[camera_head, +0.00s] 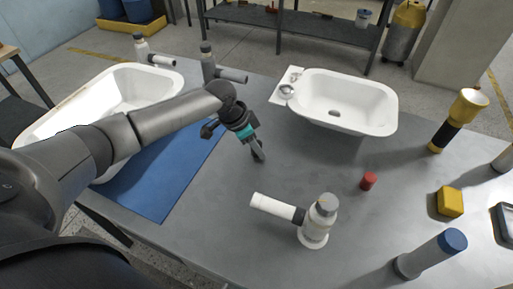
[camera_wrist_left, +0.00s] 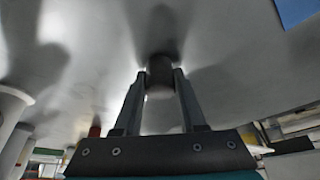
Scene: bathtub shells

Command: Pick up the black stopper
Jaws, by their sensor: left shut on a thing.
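The black stopper (camera_wrist_left: 160,75) is a small dark cylinder in the left wrist view. It sits between the fingertips of my left gripper (camera_wrist_left: 160,88), which is shut on it. In the head view my left gripper (camera_head: 258,155) points down at the grey table, between the blue mat and the white pipe fitting. The stopper is hidden or too small to make out there. I cannot tell whether it touches the table or is just above it. My right gripper is not in view.
A white pipe fitting (camera_head: 316,222) stands in front of the gripper, and a red stopper (camera_head: 369,181) is to its right. A white basin (camera_head: 347,103) is behind right. A blue mat (camera_head: 163,172) and white tub (camera_head: 139,82) lie left. Yellow block (camera_head: 450,202) stands right.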

